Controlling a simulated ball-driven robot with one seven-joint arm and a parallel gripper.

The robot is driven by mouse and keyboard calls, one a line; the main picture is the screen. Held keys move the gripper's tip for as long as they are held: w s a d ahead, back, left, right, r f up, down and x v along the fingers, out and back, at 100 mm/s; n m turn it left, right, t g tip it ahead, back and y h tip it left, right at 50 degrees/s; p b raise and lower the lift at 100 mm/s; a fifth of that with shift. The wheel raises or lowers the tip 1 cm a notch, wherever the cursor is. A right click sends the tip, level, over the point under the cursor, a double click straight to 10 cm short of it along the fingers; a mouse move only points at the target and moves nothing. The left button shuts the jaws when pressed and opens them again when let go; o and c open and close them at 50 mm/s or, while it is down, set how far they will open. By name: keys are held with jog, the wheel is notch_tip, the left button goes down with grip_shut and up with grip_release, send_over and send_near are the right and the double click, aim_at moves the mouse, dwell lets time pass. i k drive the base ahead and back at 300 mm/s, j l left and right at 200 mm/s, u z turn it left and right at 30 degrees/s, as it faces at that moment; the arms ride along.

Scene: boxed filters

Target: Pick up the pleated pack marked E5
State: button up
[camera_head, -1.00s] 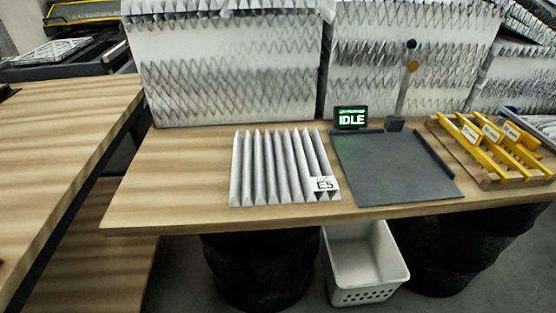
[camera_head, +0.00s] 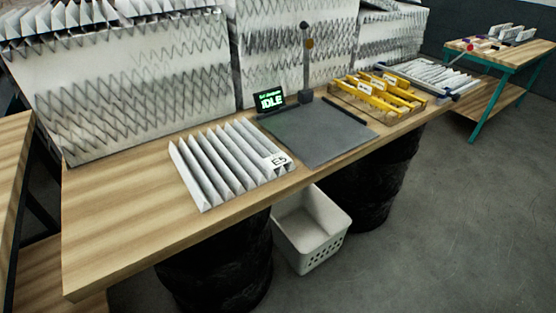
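The pleated pack marked E5 (camera_head: 225,163) lies flat on the wooden table (camera_head: 120,215), a little left of the middle of the view. It is grey-white with ridged folds, and its white E5 label sits at its right front corner. A dark grey flat plate (camera_head: 318,134) lies just right of the pack, with a small gap between them. My gripper is not in the view.
A display (camera_head: 269,100) reading IDLE and a post (camera_head: 306,70) stand behind the plate. Yellow racks (camera_head: 378,95) are farther right. Large pleated filter blocks (camera_head: 130,85) line the back. A white basket (camera_head: 310,232) is below; floor is clear at right.

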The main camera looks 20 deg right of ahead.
aim_at(259, 156)
jog(key=i+l+z, duration=0.15)
jog(key=z, duration=0.25)
jog(key=i+z, duration=0.4)
jog(key=i+l+u, duration=0.15)
